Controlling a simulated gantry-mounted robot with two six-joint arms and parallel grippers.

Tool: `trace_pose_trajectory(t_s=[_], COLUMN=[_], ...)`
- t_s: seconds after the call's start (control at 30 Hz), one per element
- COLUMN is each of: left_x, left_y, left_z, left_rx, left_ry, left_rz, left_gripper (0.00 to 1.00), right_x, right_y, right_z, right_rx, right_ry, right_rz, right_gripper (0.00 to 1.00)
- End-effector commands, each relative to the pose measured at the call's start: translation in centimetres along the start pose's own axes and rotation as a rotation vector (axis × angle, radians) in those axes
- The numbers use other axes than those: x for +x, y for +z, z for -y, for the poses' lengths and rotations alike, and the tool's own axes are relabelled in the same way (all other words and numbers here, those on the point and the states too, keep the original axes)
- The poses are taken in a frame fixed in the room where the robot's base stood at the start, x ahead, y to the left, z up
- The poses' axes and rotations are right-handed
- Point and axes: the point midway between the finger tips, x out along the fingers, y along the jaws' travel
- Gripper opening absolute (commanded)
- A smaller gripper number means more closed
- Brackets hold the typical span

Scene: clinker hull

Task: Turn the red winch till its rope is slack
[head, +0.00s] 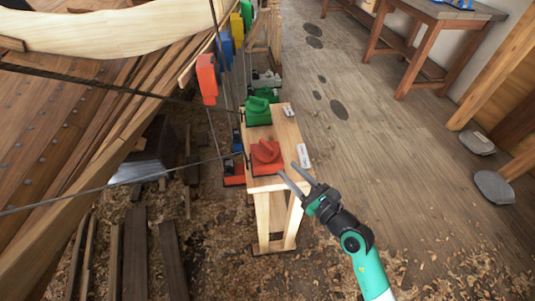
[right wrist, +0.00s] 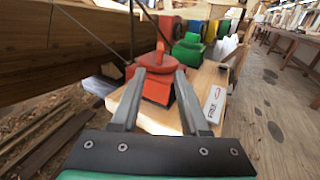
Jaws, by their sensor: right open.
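The red winch (head: 267,156) sits on the near end of a wooden bench (head: 288,133). A rope runs from its left side off to the left in the head view. In the right wrist view the red winch (right wrist: 156,87) is straight ahead, partly covered by the fingers. My right gripper (head: 298,173) is open, just to the near right of the winch. In the right wrist view its two fingers (right wrist: 168,85) point at the winch, with the winch showing between and beyond them. I cannot tell whether they touch it. My left gripper is not in view.
A green winch (head: 257,111) stands behind the red one on the bench. A white label (head: 304,156) lies at the bench's right edge. Red, blue, yellow and green blocks hang on ropes above; the red block (head: 207,78) is nearest.

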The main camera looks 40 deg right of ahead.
Motion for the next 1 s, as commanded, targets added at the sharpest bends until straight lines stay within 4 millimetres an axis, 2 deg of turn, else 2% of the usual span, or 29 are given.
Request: trace_pose_trajectory(t_s=[0.13, 0.23, 0.5, 0.7, 1.0], left_x=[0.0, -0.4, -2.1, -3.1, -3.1], left_y=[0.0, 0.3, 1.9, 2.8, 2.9], left_z=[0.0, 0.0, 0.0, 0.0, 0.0], left_rx=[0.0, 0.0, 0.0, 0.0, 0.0], left_ry=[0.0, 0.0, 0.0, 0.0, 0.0], left_rz=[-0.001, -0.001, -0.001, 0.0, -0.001], left_gripper=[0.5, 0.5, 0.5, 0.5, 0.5], right_x=[0.5, 1.7, 7.7, 10.9, 11.7], right_y=[0.2, 0.2, 0.0, 0.2, 0.5], right_z=[0.0, 0.0, -0.1, -0.1, -0.1], right_rx=[0.001, 0.0, 0.0, 0.001, 0.003], right_ry=[0.001, 0.002, 0.002, 0.002, 0.001], right_rz=[0.005, 0.007, 0.01, 0.008, 0.007], right_gripper=[0.45, 0.45, 0.45, 0.45, 0.45])
